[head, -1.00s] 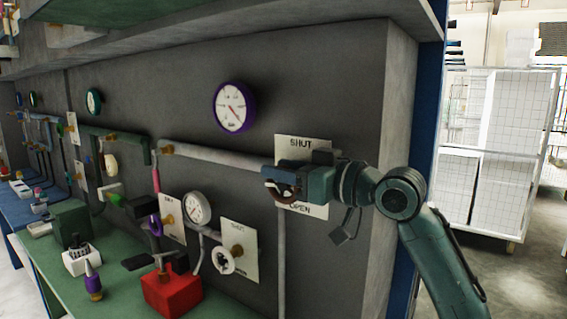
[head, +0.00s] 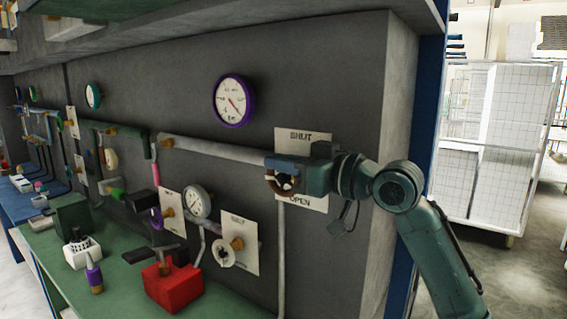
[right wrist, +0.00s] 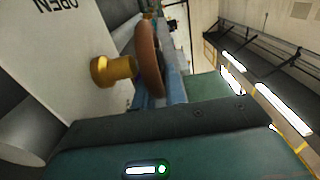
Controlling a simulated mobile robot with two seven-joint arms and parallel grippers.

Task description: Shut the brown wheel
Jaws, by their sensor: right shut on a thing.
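The brown wheel (head: 271,184) is a small ring in front of a white plate (head: 315,202) on the grey wall. The plate reads SHUT at the top and OPEN at the bottom. My right gripper (head: 284,165) covers the wheel's upper right part and is shut on its rim. In the right wrist view the brown wheel (right wrist: 149,58) stands edge-on beside a brass stem (right wrist: 112,70), with the blue fingers (right wrist: 175,86) at its rim. The far side of the wheel is hidden there. My left gripper is not in view.
A purple-rimmed gauge (head: 233,101) hangs above a pale horizontal pipe (head: 215,149). A white wheel (head: 222,254) on another plate and a small gauge (head: 198,202) sit lower left. A red block (head: 172,287) stands on the green bench (head: 125,285). A wall edge is close to my right arm.

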